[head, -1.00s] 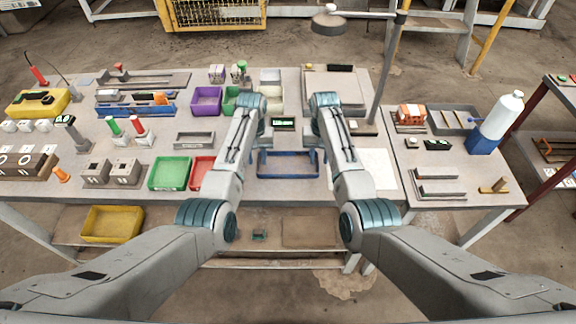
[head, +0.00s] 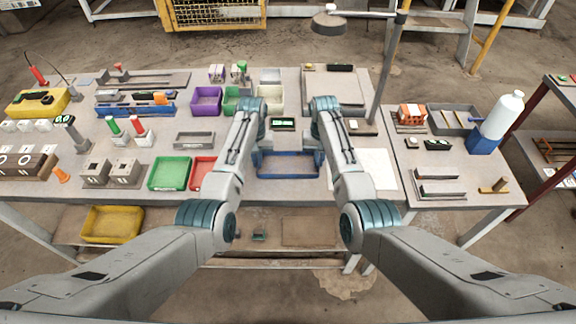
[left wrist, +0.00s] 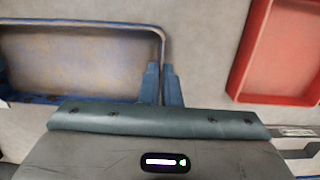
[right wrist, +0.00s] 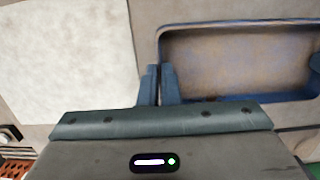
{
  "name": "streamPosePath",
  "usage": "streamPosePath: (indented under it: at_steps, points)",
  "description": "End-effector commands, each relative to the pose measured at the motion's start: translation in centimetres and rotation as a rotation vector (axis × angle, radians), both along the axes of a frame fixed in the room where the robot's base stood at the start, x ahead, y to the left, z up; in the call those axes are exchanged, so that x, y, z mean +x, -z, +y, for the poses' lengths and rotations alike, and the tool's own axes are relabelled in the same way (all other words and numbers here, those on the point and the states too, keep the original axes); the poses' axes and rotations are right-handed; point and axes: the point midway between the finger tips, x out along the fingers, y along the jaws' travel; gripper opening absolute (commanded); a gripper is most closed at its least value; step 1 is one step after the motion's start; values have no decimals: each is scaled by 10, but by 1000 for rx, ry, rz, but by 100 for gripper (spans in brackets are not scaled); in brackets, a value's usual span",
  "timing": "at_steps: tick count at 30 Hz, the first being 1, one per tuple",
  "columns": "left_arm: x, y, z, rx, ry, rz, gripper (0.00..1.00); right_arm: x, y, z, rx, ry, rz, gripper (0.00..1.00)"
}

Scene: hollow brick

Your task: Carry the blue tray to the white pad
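The blue tray (head: 288,177) lies near the front edge of the table, between my two arms. Its floor looks worn brown and empty. My left gripper (head: 262,152) is at its left end, and in the left wrist view the fingers (left wrist: 161,85) are nearly together with the tray's end rim between them. My right gripper (head: 318,152) is at its right end, and its fingers (right wrist: 158,85) close on that rim in the same way. The white pad (head: 368,172) lies flat just right of the tray; it also shows in the right wrist view (right wrist: 65,55).
A red tray (head: 201,173) and a green tray (head: 169,173) lie left of the blue tray. A small display (head: 283,124) stands behind it. A lamp post (head: 384,80) rises behind the pad. The pad is bare.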

Motion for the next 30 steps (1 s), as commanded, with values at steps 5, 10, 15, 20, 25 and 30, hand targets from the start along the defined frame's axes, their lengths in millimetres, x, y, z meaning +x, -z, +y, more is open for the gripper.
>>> streamPosePath:
  at_steps: [5, 10, 15, 20, 25, 30]
  points:
    - [0, -4, 0, 0, 0, -1, 0, 0, -4, 0, 0, 0, -1, 0]
    - [0, -15, 0, 0, 0, -1, 0, 1, -15, 0, 0, 0, -1, 0]
    - [0, -32, 0, 0, 0, -1, 0, 1, -32, 0, 0, 0, -1, 0]
    - [0, -46, 0, 0, 0, -1, 0, 0, -46, 0, 0, 0, -1, 0]
    - [0, -51, 0, 0, 0, -1, 0, 0, -52, 0, 0, 0, -1, 0]
    - [0, -51, 0, 0, 0, -1, 0, 0, -51, 0, 0, 0, -1, 0]
